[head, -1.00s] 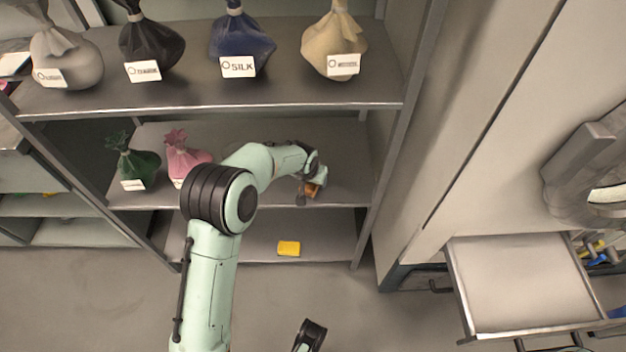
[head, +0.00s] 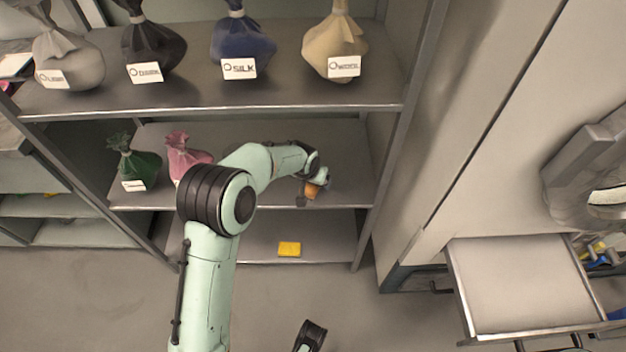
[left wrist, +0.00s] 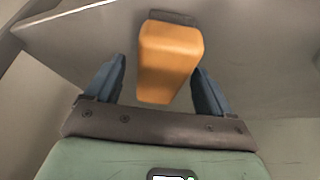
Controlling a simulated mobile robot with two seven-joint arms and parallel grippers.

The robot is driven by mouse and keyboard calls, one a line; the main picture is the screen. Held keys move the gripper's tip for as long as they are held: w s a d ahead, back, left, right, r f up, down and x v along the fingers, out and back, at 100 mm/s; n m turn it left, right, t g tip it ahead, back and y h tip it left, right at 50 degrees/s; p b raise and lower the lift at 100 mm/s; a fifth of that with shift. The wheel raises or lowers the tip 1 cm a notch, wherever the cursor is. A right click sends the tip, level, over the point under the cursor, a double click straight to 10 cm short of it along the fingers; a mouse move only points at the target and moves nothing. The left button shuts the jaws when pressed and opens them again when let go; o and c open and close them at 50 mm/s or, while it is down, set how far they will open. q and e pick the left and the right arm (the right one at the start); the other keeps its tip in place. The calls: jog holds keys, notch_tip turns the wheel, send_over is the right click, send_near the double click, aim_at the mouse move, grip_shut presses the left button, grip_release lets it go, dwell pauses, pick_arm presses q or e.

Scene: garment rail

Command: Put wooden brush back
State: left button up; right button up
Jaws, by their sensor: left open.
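The wooden brush (head: 312,190) is at the right part of the middle shelf, partly hidden by my left gripper in the head view. In the left wrist view the brush (left wrist: 168,60) shows as an orange-brown wooden block with a dark strip at its far end. My left gripper (left wrist: 158,85) is open, with its two blue fingers on either side of the brush's near end and gaps visible between. In the head view the left gripper (head: 314,182) reaches over the middle shelf (head: 345,165). A dark arm tip, possibly my right one, shows at the bottom edge; its jaws cannot be made out.
Labelled sacks, such as the blue silk sack (head: 241,45), stand on the top shelf (head: 210,95). A green sack (head: 135,163) and a pink sack (head: 187,155) stand on the middle shelf. A yellow block (head: 289,249) lies on the bottom shelf. An open drawer (head: 520,285) juts out at right.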

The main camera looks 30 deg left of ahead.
pick_arm(q)
jog(key=p+v, duration=0.2)
jog(key=v, duration=0.8)
jog(key=shift+a, duration=0.1)
jog(key=shift+s+r, duration=0.15)
jog(key=shift+r, duration=0.2)
pick_arm(e)
jog(key=shift+g, duration=0.6)
jog(key=s+r, duration=0.1)
jog(key=s+a+r, duration=0.1)
jog(key=s, duration=0.1)
jog(key=shift+s+a+r, duration=0.3)
jog(key=shift+r, duration=0.1)
